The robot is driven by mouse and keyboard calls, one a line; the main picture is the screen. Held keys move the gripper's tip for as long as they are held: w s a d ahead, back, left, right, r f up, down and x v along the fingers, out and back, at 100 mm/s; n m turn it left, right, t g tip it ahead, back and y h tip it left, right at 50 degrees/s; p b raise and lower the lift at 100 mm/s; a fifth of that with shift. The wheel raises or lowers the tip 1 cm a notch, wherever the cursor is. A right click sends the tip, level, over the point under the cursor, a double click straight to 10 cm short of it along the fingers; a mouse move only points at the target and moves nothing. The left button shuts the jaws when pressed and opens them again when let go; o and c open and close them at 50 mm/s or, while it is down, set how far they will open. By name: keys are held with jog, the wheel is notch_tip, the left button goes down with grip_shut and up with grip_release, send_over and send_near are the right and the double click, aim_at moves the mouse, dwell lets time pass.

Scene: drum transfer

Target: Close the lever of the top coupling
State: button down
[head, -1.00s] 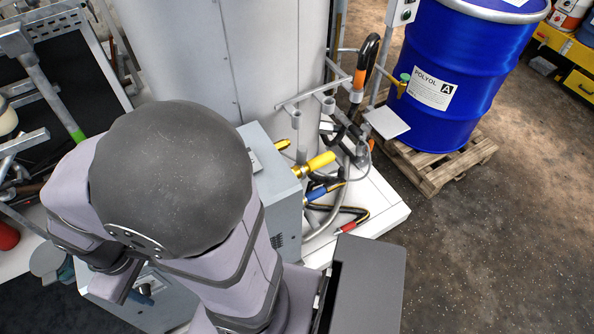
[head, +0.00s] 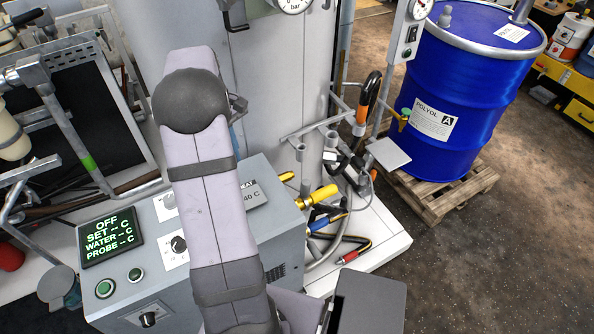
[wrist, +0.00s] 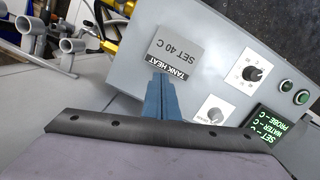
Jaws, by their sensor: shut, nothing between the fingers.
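My gripper (wrist: 160,97) shows in the wrist view as two blue fingers closed together, empty, above the grey control box. In the head view it is mostly hidden behind my arm. No coupling lever can be told clearly. In the head view a yellow-ended fitting (head: 318,196) sticks out beside the control box, among hoses and grey pipe stubs. Yellow, brass-like fittings (wrist: 107,42) also show at the upper left of the wrist view, apart from my fingers. I cannot tell which part is the top coupling.
The grey control box (head: 278,218) has a lit display (head: 110,236), knobs and buttons. A white cabinet (head: 290,75) rises behind it. Grey pipe stubs (wrist: 72,45) stand near the fittings. A blue drum (head: 462,95) sits on a pallet (head: 440,195) at right; bare floor lies in front.

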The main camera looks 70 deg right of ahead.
aim_at(305, 191)
jog(key=s+d+m, duration=0.2)
jog(key=s+d, duration=0.7)
jog(key=s, duration=0.2)
jog(key=s+a+f+p, duration=0.3)
jog(key=s+f+p, duration=0.2)
jog(key=f, duration=0.5)
jog(key=shift+a+y+p, duration=0.3)
jog(key=shift+p, duration=0.25)
